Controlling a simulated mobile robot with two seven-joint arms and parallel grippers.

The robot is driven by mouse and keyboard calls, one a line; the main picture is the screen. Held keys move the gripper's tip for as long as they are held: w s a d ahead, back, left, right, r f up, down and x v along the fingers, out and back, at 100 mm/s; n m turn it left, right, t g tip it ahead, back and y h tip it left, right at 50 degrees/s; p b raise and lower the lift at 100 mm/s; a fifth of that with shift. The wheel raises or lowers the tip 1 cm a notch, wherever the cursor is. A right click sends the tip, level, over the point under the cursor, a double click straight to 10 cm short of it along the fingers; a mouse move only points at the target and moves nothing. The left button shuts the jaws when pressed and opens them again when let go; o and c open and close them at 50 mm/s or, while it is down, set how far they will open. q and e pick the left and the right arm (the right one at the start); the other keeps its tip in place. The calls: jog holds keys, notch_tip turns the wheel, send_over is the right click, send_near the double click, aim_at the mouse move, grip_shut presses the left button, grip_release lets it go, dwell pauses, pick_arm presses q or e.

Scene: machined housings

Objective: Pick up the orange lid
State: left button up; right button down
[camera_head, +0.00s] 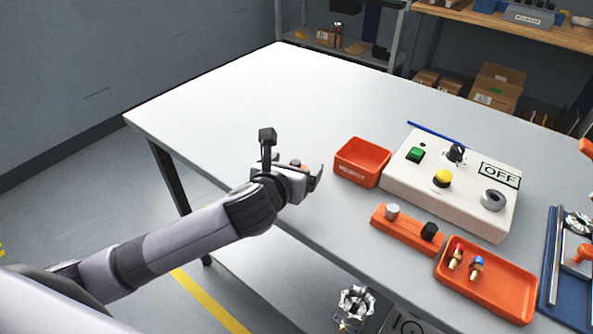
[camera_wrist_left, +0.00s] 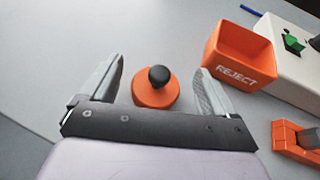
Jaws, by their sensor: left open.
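The orange lid (camera_wrist_left: 153,97) is a round disc with a black ball knob on top. In the left wrist view it lies between the two fingers, with grey gaps on both sides of it. My left gripper, also in the wrist view (camera_wrist_left: 158,74), is open and empty over the left part of the table. Its height above the lid is hard to tell. My right gripper is not in view.
An orange REJECT bin (camera_head: 362,163) stands just right of my left gripper. Beyond it are a white control box (camera_head: 455,205), an orange holder with two knobs (camera_head: 408,230) and an orange tray (camera_head: 490,285). The table's far left (camera_head: 250,95) is clear.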

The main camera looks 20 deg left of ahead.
aim_at(299, 162)
pick_arm(q)
jog(key=shift+x, duration=1.75)
jog(key=shift+f, duration=0.1)
jog(key=c, duration=1)
